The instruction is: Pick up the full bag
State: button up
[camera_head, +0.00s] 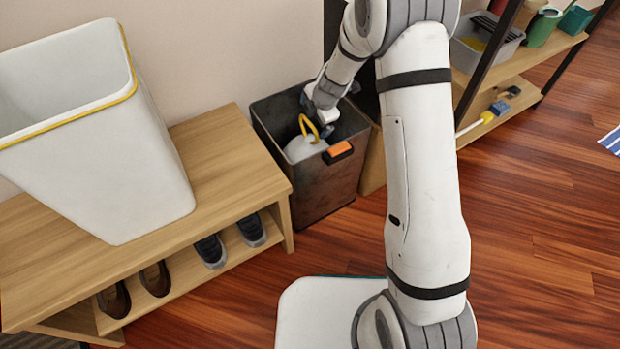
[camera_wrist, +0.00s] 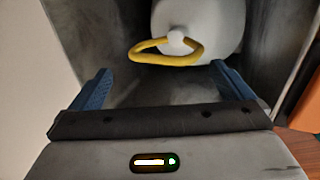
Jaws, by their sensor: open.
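The full bag (camera_head: 302,149) is white with a yellow loop (camera_head: 309,127) on top. It sits inside a dark grey bin (camera_head: 318,194) beside the bench. In the wrist view the bag (camera_wrist: 205,22) is at the top middle, and its yellow loop (camera_wrist: 165,57) hangs toward my fingers. My gripper (camera_head: 325,118) reaches down into the bin's mouth, close to the loop. In the wrist view my gripper (camera_wrist: 163,82) is open, with one blue finger on each side and nothing between them. The bag's lower part is hidden by the bin wall.
A wooden bench (camera_head: 225,165) with shoes below holds a large white bin (camera_head: 110,150) with a yellow rim. An orange patch (camera_head: 338,152) marks the dark bin's near rim. A shelf (camera_head: 500,77) stands at the right.

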aim_at(310, 123)
jog(key=b+x, duration=0.1)
jog(key=x, duration=0.7)
jog(key=shift+s+a, duration=0.1)
jog(key=shift+c, duration=0.2)
jog(key=c, duration=1.7)
jog(key=shift+r, duration=0.15)
